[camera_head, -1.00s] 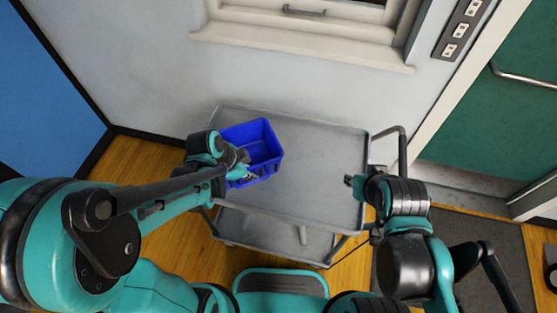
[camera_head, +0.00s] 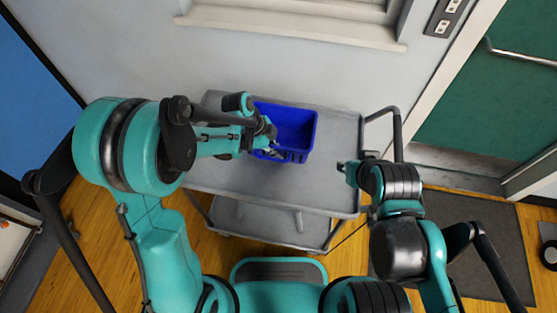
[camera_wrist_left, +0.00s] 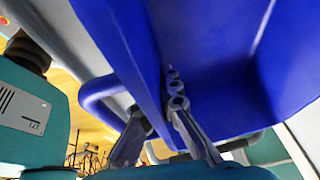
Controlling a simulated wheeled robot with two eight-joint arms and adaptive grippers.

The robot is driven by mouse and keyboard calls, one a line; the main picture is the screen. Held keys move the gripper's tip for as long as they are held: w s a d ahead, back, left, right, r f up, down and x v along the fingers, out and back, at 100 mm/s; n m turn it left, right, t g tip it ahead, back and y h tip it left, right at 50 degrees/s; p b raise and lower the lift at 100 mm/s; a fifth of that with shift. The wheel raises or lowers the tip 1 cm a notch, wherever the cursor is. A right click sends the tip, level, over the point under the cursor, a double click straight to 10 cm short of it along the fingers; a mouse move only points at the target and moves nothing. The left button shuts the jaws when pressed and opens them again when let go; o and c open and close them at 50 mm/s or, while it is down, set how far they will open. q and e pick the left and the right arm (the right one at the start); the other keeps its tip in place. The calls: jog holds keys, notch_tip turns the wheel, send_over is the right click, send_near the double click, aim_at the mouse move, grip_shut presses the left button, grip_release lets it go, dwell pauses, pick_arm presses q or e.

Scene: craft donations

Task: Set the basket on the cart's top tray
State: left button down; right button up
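The blue basket (camera_head: 298,128) is upright over the top tray of the grey cart (camera_head: 225,172), around the tray's middle toward the wall side. I cannot tell whether its bottom touches the tray. My left gripper (camera_head: 271,146) is at the basket's left wall. In the left wrist view the fingers (camera_wrist_left: 158,128) sit on both sides of the blue wall (camera_wrist_left: 135,45), one inside and one outside. My right gripper (camera_head: 346,168) is empty near the tray's right edge; its fingers are too small to read.
The tray is otherwise bare, with free room in front of and right of the basket. The cart's handle (camera_head: 397,135) is at the right, its lower shelf (camera_head: 265,222) below. A wall with a window sill (camera_head: 290,30) stands behind, and a green door (camera_head: 490,110) at the right.

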pick_arm(q)
jog(key=shift+w+d+f, duration=0.25)
jog(key=shift+w+f, duration=0.15)
jog(key=shift+w, duration=0.05)
notch_tip(320, 180, down, 4)
jog(key=shift+r+b, duration=0.1)
jog(key=shift+b, duration=0.85)
jog(key=c, duration=2.1)
grip_release()
jog(key=shift+c, duration=0.2)
jog(key=o, duration=0.4)
